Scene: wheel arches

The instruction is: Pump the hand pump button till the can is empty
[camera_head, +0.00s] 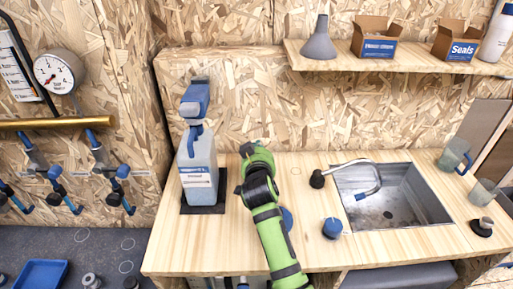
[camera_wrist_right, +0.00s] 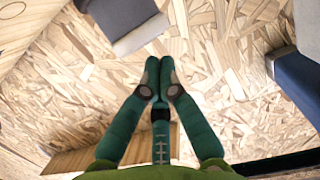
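The can (camera_head: 197,168) is a pale grey, translucent jug with a white label, standing upright on a dark square pad at the left of the wooden bench. A blue hand pump (camera_head: 194,103) sits on top of it, with a darker part at its top end. The liquid level in the can is not clear. My right gripper (camera_head: 247,150) is to the right of the can, apart from it and lower than the pump's top. In the right wrist view its green fingers (camera_wrist_right: 158,70) meet at the tips with nothing between them. My left gripper is not in view.
A sink (camera_head: 400,200) with a curved tap (camera_head: 360,170) is to the right of my arm. A blue-topped knob (camera_head: 332,228) stands in front of it. A shelf (camera_head: 420,64) above holds a grey funnel (camera_head: 319,42) and boxes. A pressure gauge (camera_head: 56,72) is at left.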

